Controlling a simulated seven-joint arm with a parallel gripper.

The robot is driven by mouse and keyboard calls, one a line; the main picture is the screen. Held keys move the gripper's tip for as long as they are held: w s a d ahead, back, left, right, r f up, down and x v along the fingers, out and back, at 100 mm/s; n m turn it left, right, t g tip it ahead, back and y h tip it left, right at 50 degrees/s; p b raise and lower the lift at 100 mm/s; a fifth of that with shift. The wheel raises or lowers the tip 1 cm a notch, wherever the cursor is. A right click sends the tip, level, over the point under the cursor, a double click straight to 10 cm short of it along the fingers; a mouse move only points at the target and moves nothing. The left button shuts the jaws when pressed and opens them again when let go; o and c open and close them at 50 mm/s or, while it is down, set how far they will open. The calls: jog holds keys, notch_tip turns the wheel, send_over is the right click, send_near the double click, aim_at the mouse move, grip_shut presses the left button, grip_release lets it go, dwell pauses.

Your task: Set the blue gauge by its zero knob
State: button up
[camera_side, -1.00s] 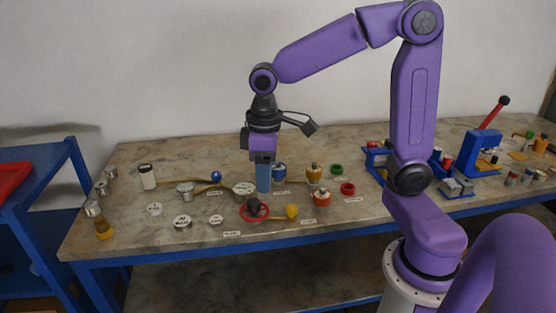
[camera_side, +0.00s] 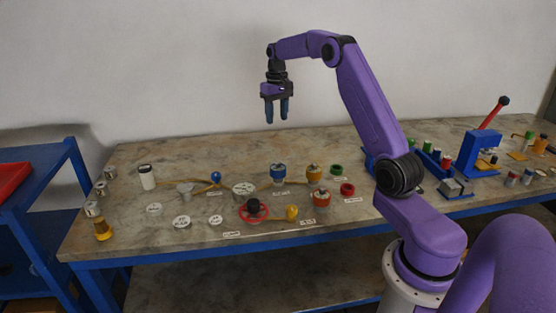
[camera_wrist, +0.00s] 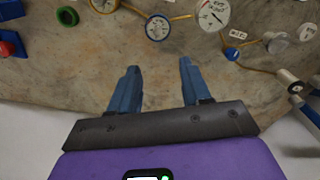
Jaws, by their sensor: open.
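The blue gauge (camera_side: 278,174) stands upright on the bench near the middle, with a pale face on top. In the wrist view the blue-rimmed gauge (camera_wrist: 158,27) shows its round white dial near the top edge. Its zero knob is too small to make out. My gripper (camera_side: 277,112) is high above the bench, roughly over and behind the gauge, pointing down. In the wrist view my gripper (camera_wrist: 158,66) has its two blue fingers spread apart with nothing between them.
The bench's back strip is clear.

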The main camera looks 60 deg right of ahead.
send_near(278, 162)
notch_tip(278, 162, down, 9)
jog(key=shift+r, duration=0.15)
dwell(0.5)
jog(key=shift+c, duration=0.4)
grip_shut()
